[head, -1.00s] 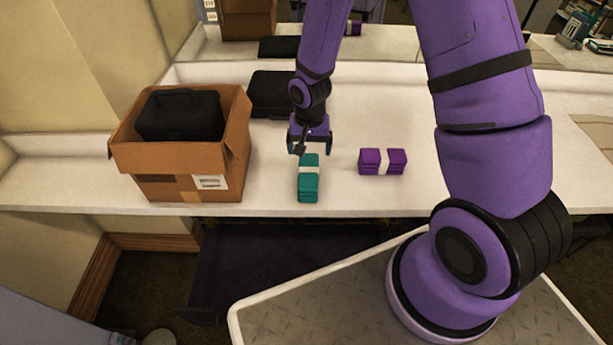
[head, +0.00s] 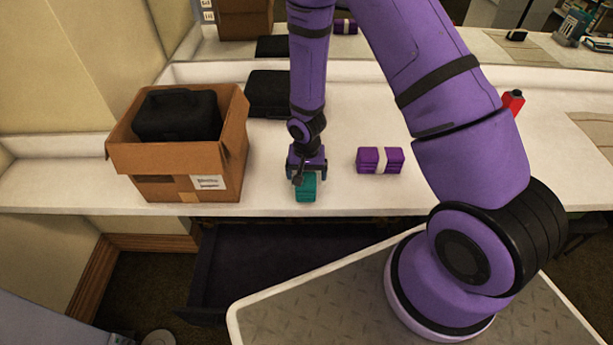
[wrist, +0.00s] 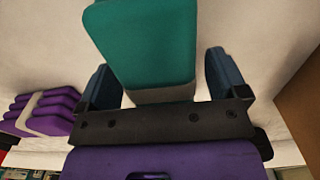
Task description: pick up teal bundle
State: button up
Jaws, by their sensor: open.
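The teal bundle (head: 306,188) lies on the white counter near its front edge, and my gripper covers its far part in the head view. My gripper (head: 307,176) is just over the bundle, pointing down. In the wrist view the teal bundle (wrist: 145,45) with its pale band sits between the two fingers of my gripper (wrist: 160,80). A gap shows on each side of it. The jaws are open. Whether the fingers reach down beside the bundle's sides is hard to tell.
A purple bundle (head: 380,160) with a pale band lies to the right; it also shows in the wrist view (wrist: 45,112). An open cardboard box (head: 150,158) holding a black case (head: 178,115) stands left. Another black case (head: 268,94) lies behind. A red object (head: 513,101) is far right.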

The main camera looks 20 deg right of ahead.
jog(key=shift+f, duration=0.1)
jog(key=c, duration=1.1)
jog(key=shift+r, duration=0.2)
